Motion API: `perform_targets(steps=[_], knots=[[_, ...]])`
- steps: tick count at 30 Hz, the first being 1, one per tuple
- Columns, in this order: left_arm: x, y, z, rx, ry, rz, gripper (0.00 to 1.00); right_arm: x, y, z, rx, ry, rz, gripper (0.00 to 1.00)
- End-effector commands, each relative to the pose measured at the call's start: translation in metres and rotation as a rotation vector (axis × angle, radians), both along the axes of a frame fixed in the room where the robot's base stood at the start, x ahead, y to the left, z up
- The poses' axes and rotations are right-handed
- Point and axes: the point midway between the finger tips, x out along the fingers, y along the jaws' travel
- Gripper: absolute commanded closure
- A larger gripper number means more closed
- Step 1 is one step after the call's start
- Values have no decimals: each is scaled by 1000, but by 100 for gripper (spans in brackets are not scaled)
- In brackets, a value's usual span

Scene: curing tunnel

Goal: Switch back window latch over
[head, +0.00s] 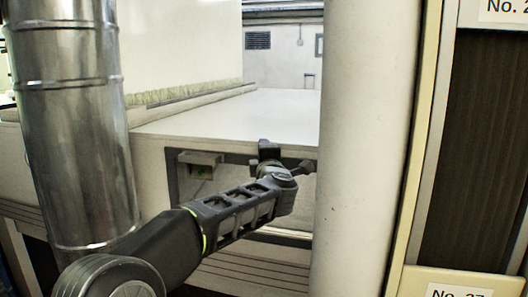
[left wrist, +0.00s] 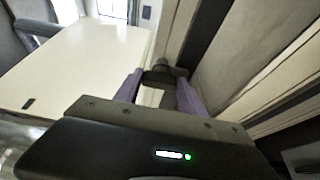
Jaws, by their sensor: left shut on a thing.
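My left arm reaches from the lower left in the head view, with my left gripper (head: 290,170) at the upper edge of a framed opening under the white top. In the left wrist view, its two purple fingers (left wrist: 160,88) stand either side of a small dark knob-like part, the window latch (left wrist: 160,74), and are shut on it. The latch sits against a pale frame strip. In the head view the latch is hard to tell from the dark gripper. Which way the latch is turned cannot be told. My right gripper is in neither view.
A shiny metal duct (head: 75,130) stands at the left. A thick pale column (head: 368,150) rises close to my gripper on its right. The white top (head: 235,113) is bare. Beyond the column is a dark ribbed panel (head: 485,150) with numbered labels.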

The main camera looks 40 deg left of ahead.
Motion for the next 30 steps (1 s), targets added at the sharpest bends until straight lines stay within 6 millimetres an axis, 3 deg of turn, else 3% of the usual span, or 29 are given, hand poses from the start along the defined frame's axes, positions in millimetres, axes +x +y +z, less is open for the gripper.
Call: perform_targets(steps=[14, 15, 23, 30], knots=[[0, 1, 1, -22, -9, 1, 93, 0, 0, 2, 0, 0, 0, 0], [0, 1, 1, -22, -9, 1, 52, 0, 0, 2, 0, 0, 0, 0], [0, 0, 0, -21, -8, 1, 31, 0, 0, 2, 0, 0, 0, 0], [0, 0, 0, -20, -7, 0, 31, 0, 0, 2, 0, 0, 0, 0]])
